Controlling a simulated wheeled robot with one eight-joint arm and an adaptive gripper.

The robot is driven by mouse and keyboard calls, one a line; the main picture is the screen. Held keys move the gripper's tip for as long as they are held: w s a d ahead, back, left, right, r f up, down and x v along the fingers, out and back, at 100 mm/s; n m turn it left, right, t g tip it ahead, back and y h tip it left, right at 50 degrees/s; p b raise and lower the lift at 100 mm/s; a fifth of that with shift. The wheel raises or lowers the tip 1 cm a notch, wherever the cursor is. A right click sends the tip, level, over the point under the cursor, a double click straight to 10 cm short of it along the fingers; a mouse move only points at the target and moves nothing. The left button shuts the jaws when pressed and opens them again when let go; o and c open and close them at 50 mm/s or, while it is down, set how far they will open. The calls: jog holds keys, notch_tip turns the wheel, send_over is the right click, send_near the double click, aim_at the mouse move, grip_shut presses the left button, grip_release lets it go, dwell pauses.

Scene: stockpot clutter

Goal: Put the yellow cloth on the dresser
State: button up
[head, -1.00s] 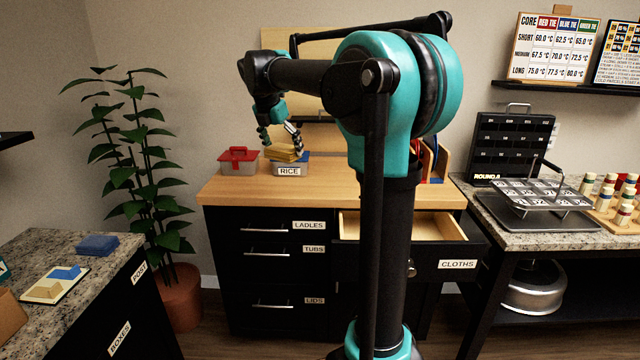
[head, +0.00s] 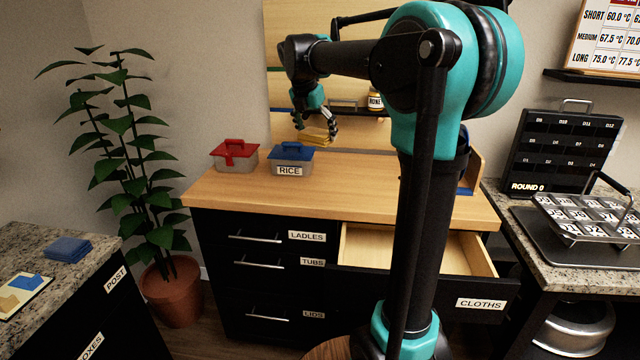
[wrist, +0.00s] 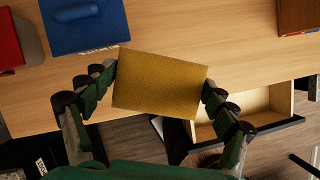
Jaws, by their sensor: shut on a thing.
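The yellow cloth (head: 316,135) is a folded flat pad held in my gripper (head: 315,127). In the wrist view the cloth (wrist: 160,82) lies between the two fingers of my gripper (wrist: 160,90), which touch its left and right ends. The cloth is above the dresser (head: 345,185), apart from its wooden top, to the right of the blue-lidded tub. In the wrist view the dresser top (wrist: 235,55) shows behind the cloth, and the cloth overlaps its front edge.
A blue-lidded tub labelled RICE (head: 291,158) and a red-lidded tub (head: 234,155) stand on the dresser's left. The CLOTHS drawer (head: 475,275) is open below; it also shows in the wrist view (wrist: 262,112). The dresser top's middle is clear.

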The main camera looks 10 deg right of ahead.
aim_at(319, 189)
notch_tip(319, 189, down, 17)
jog(key=shift+f, duration=0.1)
dwell(0.4)
jog(key=o, duration=1)
jog(key=v, duration=1.2)
